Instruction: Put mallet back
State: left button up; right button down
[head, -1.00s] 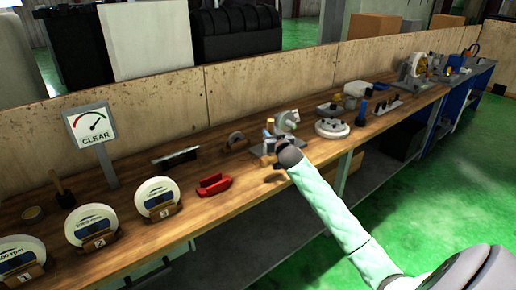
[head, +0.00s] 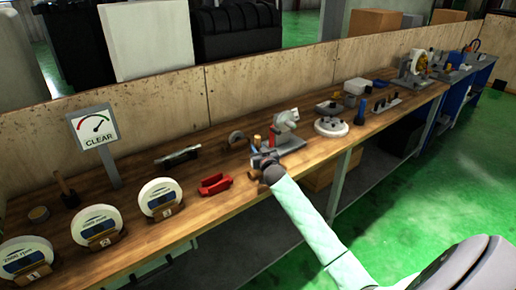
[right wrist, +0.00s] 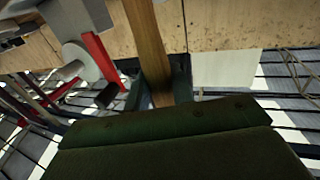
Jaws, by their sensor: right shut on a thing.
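My right gripper (head: 262,162) is above the bench near its front edge, left of the small grey grinding fixture (head: 287,128). In the right wrist view its dark fingers (right wrist: 158,88) are shut on a wooden handle (right wrist: 148,40), which I take for the mallet's. The handle runs up out of the jaws; I cannot make out the mallet's head. A dark block with an upright wooden stick (head: 65,186) stands at the bench's left end. My left gripper is not in view.
On the wooden bench (head: 215,208) are a red holder (head: 214,185), several white wheels in numbered stands (head: 158,196), a CLEAR gauge sign (head: 93,127) and a round white plate (head: 331,127). A plywood wall (head: 255,90) runs behind. Bare wood lies around the red holder.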

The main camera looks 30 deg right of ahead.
jog(key=c, duration=1.6)
grip_release()
jog(key=shift+f, duration=0.1)
jog(key=o, duration=0.4)
